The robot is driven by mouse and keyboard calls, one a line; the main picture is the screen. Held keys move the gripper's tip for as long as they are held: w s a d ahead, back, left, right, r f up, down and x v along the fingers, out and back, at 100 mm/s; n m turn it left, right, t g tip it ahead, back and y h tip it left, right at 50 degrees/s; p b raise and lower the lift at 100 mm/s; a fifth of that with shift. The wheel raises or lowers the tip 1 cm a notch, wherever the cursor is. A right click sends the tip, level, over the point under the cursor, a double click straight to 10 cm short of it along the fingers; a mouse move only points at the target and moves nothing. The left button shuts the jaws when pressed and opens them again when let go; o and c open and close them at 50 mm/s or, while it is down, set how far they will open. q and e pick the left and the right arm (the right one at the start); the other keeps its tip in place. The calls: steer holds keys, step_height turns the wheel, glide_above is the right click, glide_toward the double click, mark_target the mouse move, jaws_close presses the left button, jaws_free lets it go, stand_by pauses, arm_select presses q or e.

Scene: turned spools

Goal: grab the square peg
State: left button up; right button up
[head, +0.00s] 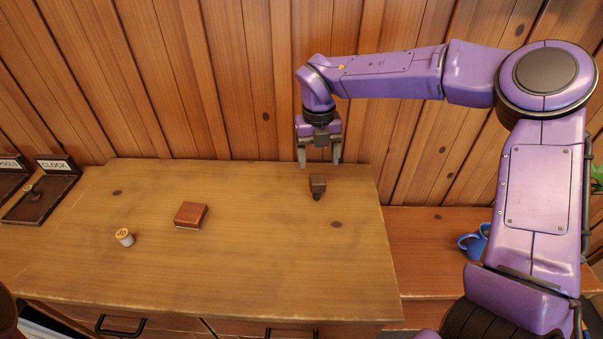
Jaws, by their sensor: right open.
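A small dark brown piece with a square block-like top and a narrower lower part (317,184), which looks like the square peg, is on the wooden table (250,270) near its back right. My right gripper (319,160) points down just above and behind it in the picture. Its two fingers are apart, with nothing seen between them. Whether the fingers are directly over the peg or behind it, I cannot tell. My left gripper is not in view.
A reddish-brown box (190,214) and a pale spool (124,237) stand on the left half of the table. Dark trays, one labelled CLOCK (43,205), lie at the far left. A blue mug (478,242) stands on a lower surface at right. A plank wall is behind.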

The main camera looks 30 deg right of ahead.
mark_target(318, 179)
steer(key=shift+w+a+f+y, duration=0.15)
steer(key=shift+w+f+y, duration=0.2)
steer(key=shift+w, duration=0.35)
steer(key=s+f, duration=0.2)
steer(key=shift+s+d+f+p, duration=0.2)
steer(key=shift+f+p, duration=0.2)
steer(key=f, duration=0.4)
steer(key=w+f+p, duration=0.1)
steer(key=f, duration=0.1)
steer(key=shift+s+r, duration=0.1)
steer(key=shift+s, duration=0.2)
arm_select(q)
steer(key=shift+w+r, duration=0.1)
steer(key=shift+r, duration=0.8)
arm_select(e)
steer(key=shift+w, duration=0.1)
steer(key=c, duration=1)
